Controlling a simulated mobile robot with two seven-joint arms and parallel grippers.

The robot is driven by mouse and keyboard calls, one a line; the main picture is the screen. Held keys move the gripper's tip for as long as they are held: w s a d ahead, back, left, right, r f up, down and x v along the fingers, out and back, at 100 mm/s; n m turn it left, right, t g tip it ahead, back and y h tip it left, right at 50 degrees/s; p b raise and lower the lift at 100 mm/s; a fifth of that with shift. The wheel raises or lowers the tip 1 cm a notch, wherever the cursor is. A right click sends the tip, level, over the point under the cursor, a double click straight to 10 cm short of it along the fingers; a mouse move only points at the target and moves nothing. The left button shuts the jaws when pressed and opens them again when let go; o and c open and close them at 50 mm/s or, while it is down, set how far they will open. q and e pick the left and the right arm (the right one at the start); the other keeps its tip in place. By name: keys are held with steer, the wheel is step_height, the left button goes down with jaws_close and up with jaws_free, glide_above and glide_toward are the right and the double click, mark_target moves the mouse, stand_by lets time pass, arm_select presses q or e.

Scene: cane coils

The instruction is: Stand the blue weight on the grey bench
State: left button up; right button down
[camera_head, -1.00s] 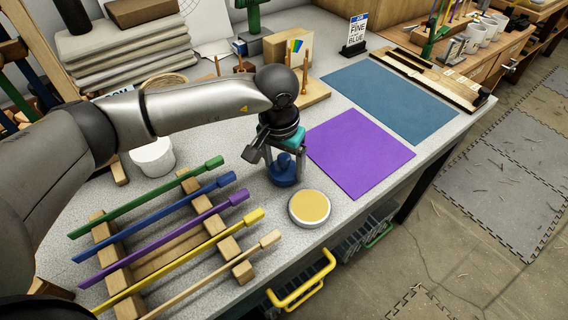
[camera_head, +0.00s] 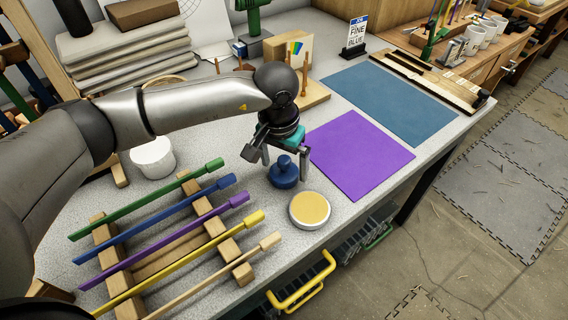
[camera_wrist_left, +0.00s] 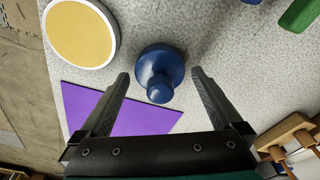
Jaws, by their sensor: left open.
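My right gripper is in neither view.
A purple mat (camera_head: 360,154) and a blue mat (camera_head: 390,100) lie to the right. The yellow-topped disc (camera_head: 310,209) is close in front of the weight. A rack of coloured rods (camera_head: 172,243) stands at left, with a white cup (camera_head: 153,158) behind it.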

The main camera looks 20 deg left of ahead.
mark_target(281, 163)
arm_select(q)
steer(key=r, duration=0.3)
steer(key=r+p, duration=0.1)
steer(key=r, duration=0.2)
steer(key=s+r, duration=0.1)
steer(key=r, duration=0.3)
steer(key=shift+a+r, duration=0.1)
steer(key=shift+a, duration=0.05)
steer(key=shift+s+r, duration=0.15)
steer(key=shift+r, duration=0.35)
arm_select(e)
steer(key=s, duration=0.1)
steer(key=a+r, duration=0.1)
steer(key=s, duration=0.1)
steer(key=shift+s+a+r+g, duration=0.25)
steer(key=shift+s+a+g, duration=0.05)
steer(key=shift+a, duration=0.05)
arm_select(q)
steer(key=shift+p, duration=0.3)
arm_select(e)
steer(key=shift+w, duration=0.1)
